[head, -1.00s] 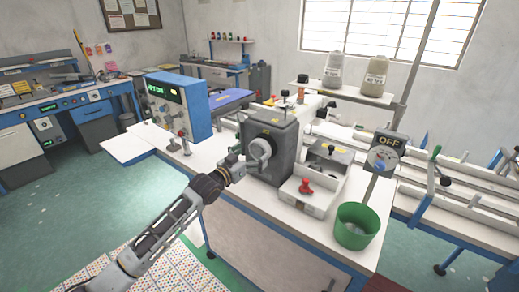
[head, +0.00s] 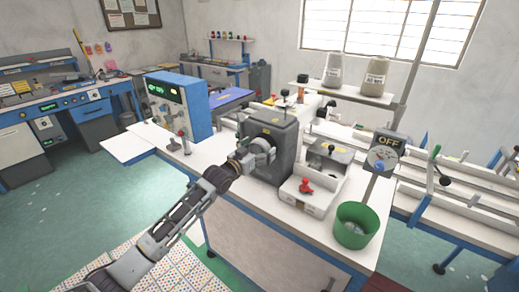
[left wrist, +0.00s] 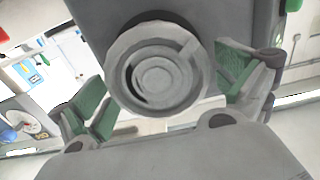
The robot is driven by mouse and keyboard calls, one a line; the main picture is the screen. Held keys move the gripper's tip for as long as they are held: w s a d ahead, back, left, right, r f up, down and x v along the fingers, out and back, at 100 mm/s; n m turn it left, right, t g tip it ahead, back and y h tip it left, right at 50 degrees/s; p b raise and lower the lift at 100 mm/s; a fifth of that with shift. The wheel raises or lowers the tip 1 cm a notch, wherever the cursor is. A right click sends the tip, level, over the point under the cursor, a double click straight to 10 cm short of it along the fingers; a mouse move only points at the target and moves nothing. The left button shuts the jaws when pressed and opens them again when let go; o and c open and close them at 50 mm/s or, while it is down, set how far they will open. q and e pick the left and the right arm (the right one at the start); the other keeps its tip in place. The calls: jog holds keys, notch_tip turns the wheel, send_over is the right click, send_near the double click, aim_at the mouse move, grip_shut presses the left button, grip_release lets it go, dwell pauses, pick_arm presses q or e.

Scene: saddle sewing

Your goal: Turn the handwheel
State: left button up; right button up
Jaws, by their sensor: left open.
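The handwheel (left wrist: 155,75) is a round grey disc with concentric rings on the face of a dark grey machine housing (head: 272,140). In the head view the wheel (head: 262,147) is partly hidden by my left gripper. My left gripper (head: 255,154) is open in front of the wheel. In the left wrist view its green-padded fingers (left wrist: 163,92) stand on either side of the wheel. I cannot tell whether the pads touch the rim. My right gripper is not in view.
A blue control box (head: 178,105) stands left of the machine on the white table. A white tray with a red knob (head: 306,186) and a green bin (head: 354,226) are on the right. An OFF switch box (head: 384,153) is mounted on a post.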

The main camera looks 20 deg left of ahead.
pick_arm(q)
jog(key=shift+c, duration=1.3)
jog(key=c, duration=0.7)
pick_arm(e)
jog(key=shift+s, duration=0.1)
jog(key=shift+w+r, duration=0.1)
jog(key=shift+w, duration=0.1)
pick_arm(q)
jog(key=shift+m, duration=0.4)
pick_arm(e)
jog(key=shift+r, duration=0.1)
